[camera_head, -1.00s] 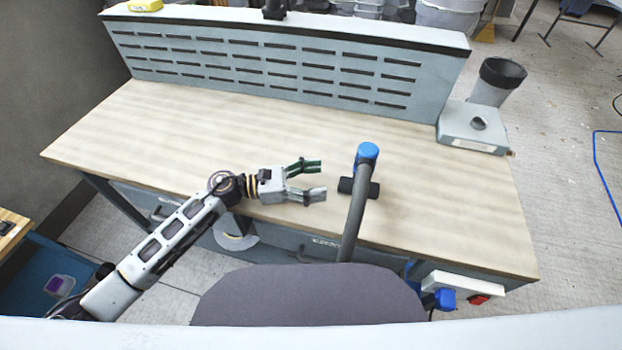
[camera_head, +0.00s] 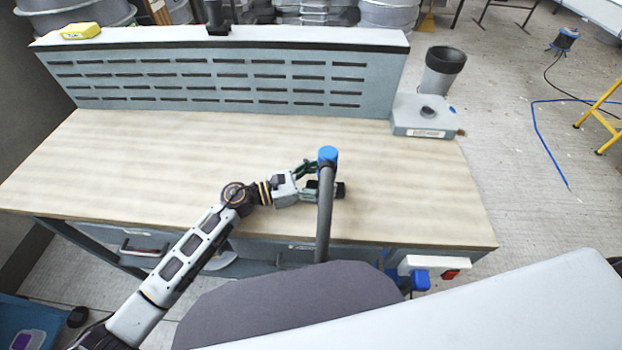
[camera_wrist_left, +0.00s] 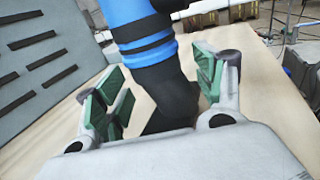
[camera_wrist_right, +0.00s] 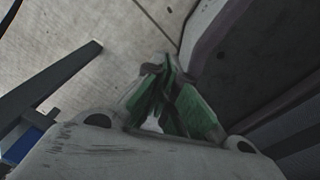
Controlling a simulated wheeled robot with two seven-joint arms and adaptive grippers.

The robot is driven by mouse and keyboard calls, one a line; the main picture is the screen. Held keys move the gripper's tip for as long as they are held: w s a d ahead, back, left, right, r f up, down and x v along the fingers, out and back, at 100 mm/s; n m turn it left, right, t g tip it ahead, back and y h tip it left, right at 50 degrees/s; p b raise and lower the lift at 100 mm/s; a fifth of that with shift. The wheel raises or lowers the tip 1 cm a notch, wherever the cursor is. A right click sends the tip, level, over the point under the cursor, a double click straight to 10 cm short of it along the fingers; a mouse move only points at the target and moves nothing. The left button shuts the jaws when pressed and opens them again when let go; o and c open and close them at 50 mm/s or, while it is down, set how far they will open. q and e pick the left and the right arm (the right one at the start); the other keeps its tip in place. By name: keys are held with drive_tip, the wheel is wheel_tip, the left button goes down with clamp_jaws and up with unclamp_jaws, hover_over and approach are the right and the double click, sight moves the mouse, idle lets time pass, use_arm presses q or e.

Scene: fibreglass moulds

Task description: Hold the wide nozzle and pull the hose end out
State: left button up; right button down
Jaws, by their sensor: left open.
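The black wide nozzle (camera_head: 339,189) stands on the workbench. The blue hose end (camera_head: 328,155) sits on top of it, and the grey hose (camera_head: 324,220) runs from there towards me. My left gripper (camera_head: 313,179) is open at the nozzle, partly hidden behind the hose. In the left wrist view the nozzle's black neck (camera_wrist_left: 174,92) is between the green finger pads, with visible gaps. The blue hose end with black bands (camera_wrist_left: 146,45) rises above it. My right gripper (camera_wrist_right: 160,75) is shut and empty, away from the nozzle and low over the floor.
The wooden workbench top (camera_head: 150,160) is mostly clear. A slotted grey panel (camera_head: 215,80) lines its back. A white socket box (camera_head: 440,265) is at the front edge.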

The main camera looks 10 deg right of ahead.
use_arm(q)
drive_tip(key=shift+w+d, duration=0.1)
drive_tip(key=shift+d, duration=0.8)
use_arm(e)
drive_tip(key=shift+s+a+r, duration=0.1)
drive_tip(key=shift+s+a, duration=0.1)
drive_tip(key=shift+a, duration=0.2)
